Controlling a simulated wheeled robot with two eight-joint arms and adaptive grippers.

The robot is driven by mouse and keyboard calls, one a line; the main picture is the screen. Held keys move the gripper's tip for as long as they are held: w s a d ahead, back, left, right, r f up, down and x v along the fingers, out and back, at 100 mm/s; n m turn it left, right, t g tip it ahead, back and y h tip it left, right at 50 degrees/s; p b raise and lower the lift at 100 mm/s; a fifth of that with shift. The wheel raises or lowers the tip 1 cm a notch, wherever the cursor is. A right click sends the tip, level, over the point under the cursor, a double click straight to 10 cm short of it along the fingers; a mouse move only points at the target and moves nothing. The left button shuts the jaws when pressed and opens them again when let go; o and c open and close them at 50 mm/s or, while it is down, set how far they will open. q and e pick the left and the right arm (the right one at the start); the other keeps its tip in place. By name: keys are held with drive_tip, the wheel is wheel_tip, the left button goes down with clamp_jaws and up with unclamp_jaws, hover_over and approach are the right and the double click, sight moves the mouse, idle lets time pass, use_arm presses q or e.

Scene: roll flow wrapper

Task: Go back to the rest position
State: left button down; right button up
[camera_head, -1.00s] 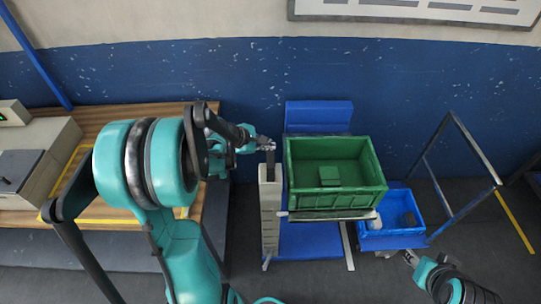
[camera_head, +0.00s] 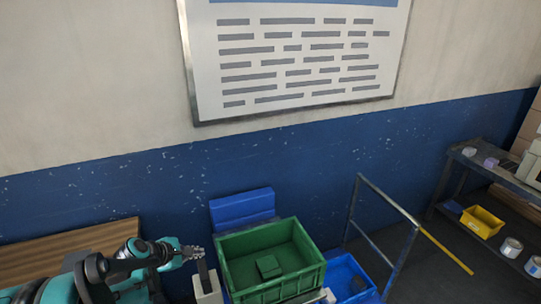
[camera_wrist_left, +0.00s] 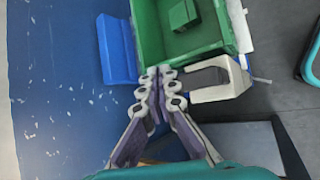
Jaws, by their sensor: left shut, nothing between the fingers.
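My left gripper (camera_head: 194,253) reaches in from the lower left in the head view, just left of the green crate (camera_head: 228,274). In the left wrist view its two fingers (camera_wrist_left: 160,80) are together, with nothing between them. The fingertips appear near the crate's corner in that view; whether they touch it I cannot tell. A green block (camera_head: 268,266) lies inside the crate. My right gripper is outside the head view.
A blue bin (camera_head: 352,284) stands right of the crate, and a blue block (camera_head: 242,207) is behind it. A metal frame (camera_head: 386,205) stands further right. A dark shelf (camera_head: 452,187) with a yellow bin (camera_head: 482,221) is at the far right. A wooden table (camera_head: 60,250) is at the left.

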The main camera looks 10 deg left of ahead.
use_arm(q)
drive_tip(key=s+d+f+m+y+b, duration=0.1)
drive_tip(key=s+d+f+m+b, duration=0.1)
drive_tip(key=s+d+m+b, duration=0.3)
drive_tip(key=s+d+f+m+g+y+b, duration=0.1)
drive_tip(key=s+d+m+b, duration=0.5)
drive_tip(key=m, duration=1.1)
drive_tip(key=s+d+f+y, duration=0.1)
drive_tip(key=s+d+f, duration=0.1)
drive_tip(key=s+d, duration=0.2)
drive_tip(key=shift+s+d+f+y, duration=0.2)
drive_tip(key=shift+s+d+y, duration=0.1)
drive_tip(key=shift+s, duration=1.25)
